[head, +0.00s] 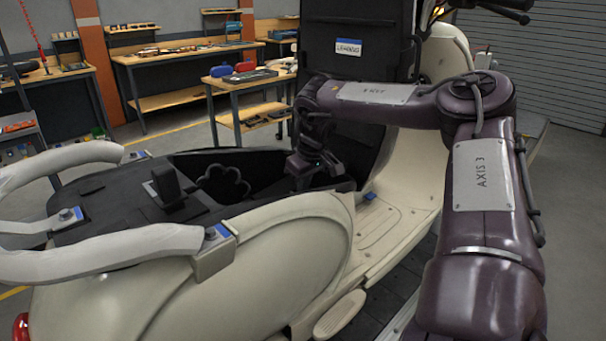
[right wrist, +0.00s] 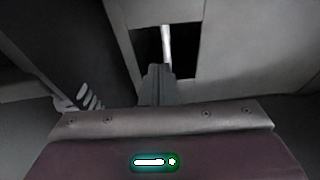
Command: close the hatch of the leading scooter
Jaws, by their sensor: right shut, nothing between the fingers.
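The cream scooter (head: 290,240) stands across the head view, its open black storage well (head: 265,165) in the middle. The hatch (head: 345,22), a black panel with a blue-and-white label, stands upright at the front end of the well. My right arm reaches across in front of the hatch from the right. My right gripper (head: 302,172) points down at the well, in front of the hatch's lower part. It is shut and empty; whether it touches anything is unclear. Its fingers (right wrist: 157,85) show in the right wrist view before grey panels and a dark square opening (right wrist: 150,60). My left gripper is out of view.
White curved grab rails (head: 130,252) and a black latch block (head: 168,186) sit at the scooter's rear. The cream footboard (head: 385,215) lies right of the well. Workbenches (head: 170,60) stand at the back left, and a grey shutter (head: 550,60) at the back right.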

